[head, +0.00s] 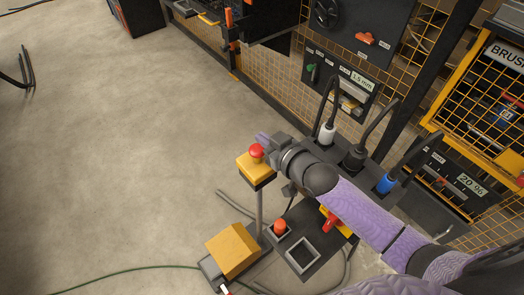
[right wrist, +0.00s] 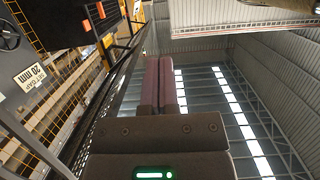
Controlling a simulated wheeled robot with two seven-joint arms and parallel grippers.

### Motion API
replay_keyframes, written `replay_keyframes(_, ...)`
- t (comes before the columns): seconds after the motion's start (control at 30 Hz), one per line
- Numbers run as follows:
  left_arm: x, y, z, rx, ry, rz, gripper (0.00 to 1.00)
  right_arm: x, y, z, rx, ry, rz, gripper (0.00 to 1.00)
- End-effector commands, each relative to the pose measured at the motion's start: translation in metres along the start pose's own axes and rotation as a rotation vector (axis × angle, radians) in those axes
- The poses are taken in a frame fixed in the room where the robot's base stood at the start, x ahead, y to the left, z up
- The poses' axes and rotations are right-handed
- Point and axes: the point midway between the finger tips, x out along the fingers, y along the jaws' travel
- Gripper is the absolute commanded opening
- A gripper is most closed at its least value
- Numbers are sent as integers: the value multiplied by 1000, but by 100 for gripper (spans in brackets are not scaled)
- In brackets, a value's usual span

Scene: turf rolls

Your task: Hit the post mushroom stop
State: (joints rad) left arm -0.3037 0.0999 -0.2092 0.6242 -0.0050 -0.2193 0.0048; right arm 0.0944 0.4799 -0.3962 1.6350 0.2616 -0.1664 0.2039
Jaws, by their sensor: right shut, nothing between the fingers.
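The red mushroom stop (head: 257,150) sits on a yellow box (head: 255,166) at the top of a thin grey post (head: 260,210), in the middle of the head view. My right gripper (head: 263,137) reaches in from the right. Its purple fingertips show just above and behind the mushroom in the picture. I cannot tell whether they touch it. In the right wrist view the two fingers (right wrist: 159,84) lie side by side, shut and empty, and the mushroom is out of sight. My left gripper is not in view.
A yellow pedal cover (head: 232,250) stands on the floor by the post. A dark panel with an orange button (head: 280,227) and a red rotary handle (head: 331,221) lies below my arm. Cables with a blue plug (head: 385,184) and machine fencing stand at right. The left floor is mostly clear.

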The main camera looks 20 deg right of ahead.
Motion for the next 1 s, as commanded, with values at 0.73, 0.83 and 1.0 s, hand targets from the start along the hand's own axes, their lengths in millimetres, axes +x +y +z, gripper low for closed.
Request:
replay_keyframes(0.73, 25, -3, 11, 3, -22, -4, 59, 19, 0, 41, -1, -1, 0, 0)
replay_keyframes(0.83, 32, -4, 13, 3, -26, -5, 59, 22, 0, 53, 0, -2, 0, 0)
replay_keyframes(1.0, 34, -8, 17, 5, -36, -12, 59, 23, 0, 59, -1, -1, 0, 0)
